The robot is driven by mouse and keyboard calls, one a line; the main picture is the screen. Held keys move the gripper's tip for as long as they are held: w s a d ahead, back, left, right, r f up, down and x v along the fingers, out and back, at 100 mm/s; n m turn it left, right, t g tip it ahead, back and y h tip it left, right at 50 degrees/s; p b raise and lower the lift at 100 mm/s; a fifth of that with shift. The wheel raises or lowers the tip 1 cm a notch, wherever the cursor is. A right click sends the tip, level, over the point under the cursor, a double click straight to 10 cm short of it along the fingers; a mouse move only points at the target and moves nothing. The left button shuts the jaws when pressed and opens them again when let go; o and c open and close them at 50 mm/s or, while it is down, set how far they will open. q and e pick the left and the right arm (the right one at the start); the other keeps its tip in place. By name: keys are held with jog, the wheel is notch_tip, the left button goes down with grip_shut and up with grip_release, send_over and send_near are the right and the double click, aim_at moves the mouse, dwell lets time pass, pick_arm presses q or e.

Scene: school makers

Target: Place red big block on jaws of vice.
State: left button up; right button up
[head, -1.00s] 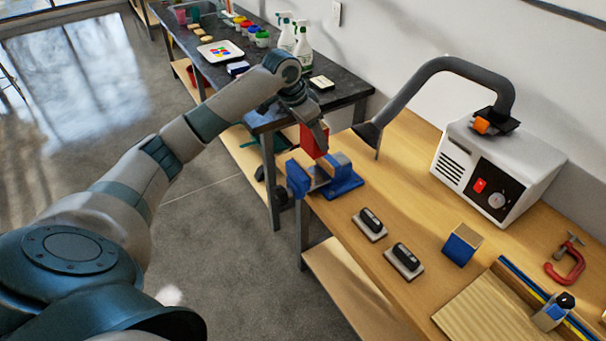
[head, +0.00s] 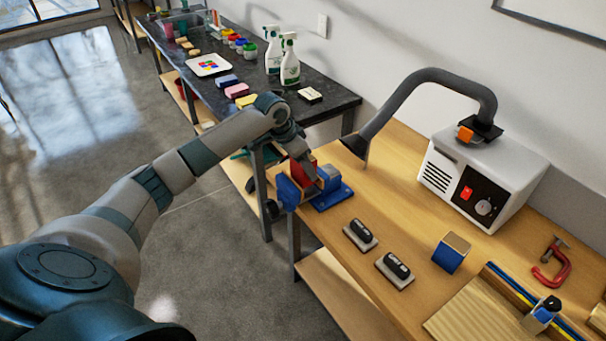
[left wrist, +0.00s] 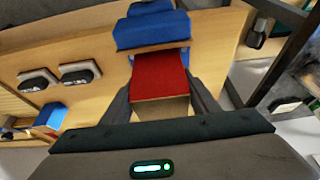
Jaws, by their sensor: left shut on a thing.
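The red big block (head: 297,174) is between the fingers of my left gripper (head: 308,168), which is shut on it. In the left wrist view the red block (left wrist: 158,76) lies between the two fingers, with a tan face towards the camera. The blue vice (head: 332,197) stands at the near left corner of the wooden bench. The block is low at the vice's jaws, partly hidden by my gripper; I cannot tell whether it touches them. The vice (left wrist: 150,30) is just beyond the block in the left wrist view. My right gripper is not in view.
Two black-handled pads (head: 360,236) lie right of the vice on the wooden bench (head: 400,190). A grey extractor hose (head: 385,120) arches behind it from a white unit (head: 485,180). A dark table (head: 235,62) with spray bottles (head: 290,62) stands at the back left.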

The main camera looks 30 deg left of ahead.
pick_arm(q)
notch_tip(320, 180, down, 2)
jog(key=shift+f+p, duration=0.25)
jog(key=shift+p, duration=0.25)
jog(key=shift+f, duration=0.6)
jog(key=o, duration=1.1)
jog(key=shift+f, duration=0.15)
jog(key=shift+o, duration=0.2)
